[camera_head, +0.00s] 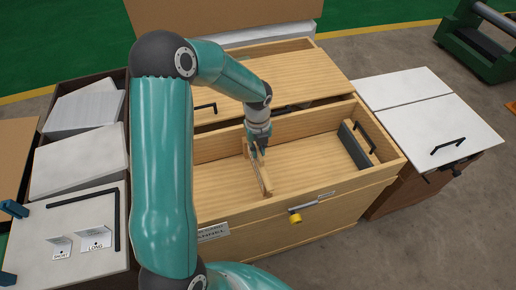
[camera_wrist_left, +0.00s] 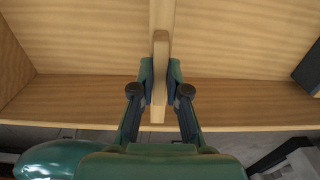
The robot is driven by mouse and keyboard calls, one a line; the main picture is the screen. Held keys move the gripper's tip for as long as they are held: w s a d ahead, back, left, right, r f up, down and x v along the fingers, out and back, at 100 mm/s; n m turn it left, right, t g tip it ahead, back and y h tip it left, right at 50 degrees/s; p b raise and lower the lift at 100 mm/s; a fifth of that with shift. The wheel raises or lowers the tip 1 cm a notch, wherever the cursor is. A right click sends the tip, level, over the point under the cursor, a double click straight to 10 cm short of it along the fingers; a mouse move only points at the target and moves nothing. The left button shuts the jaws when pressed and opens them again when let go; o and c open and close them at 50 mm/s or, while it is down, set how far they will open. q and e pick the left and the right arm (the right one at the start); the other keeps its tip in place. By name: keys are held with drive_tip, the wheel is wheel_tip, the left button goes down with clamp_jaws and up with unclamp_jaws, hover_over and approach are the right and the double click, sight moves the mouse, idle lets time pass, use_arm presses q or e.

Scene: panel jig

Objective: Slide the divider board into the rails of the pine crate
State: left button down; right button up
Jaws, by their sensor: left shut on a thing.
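The pine crate (camera_head: 345,188) is an open wooden box in the middle of the head view; its floor and near wall fill much of the left wrist view (camera_wrist_left: 75,92). The divider board (camera_head: 263,178) is a thin pale wooden board standing on edge inside the crate, running across it toward the front wall. My left gripper (camera_head: 258,146) reaches in from above and is shut on the board's top edge. In the left wrist view the board (camera_wrist_left: 160,75) is edge-on between the two fingers (camera_wrist_left: 160,88). Whether its ends sit in the rails cannot be told. My right gripper is out of view.
A dark grey block (camera_head: 354,147) with a black handle stands at the crate's right end. A yellow knob (camera_head: 295,217) projects from the front. A white-topped cabinet (camera_head: 415,98) is at right; a bin of pale panels (camera_head: 75,158) and small signs (camera_head: 96,238) are at left.

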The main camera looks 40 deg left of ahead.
use_arm(q)
drive_tip(key=shift+f+b, duration=1.6)
drive_tip(key=shift+f, duration=0.85)
drive_tip(key=c, duration=1.1)
unclamp_jaws()
drive_tip(key=shift+r, duration=0.15)
wheel_tip(320, 180, up, 12)
drive_tip(key=shift+f, duration=0.15)
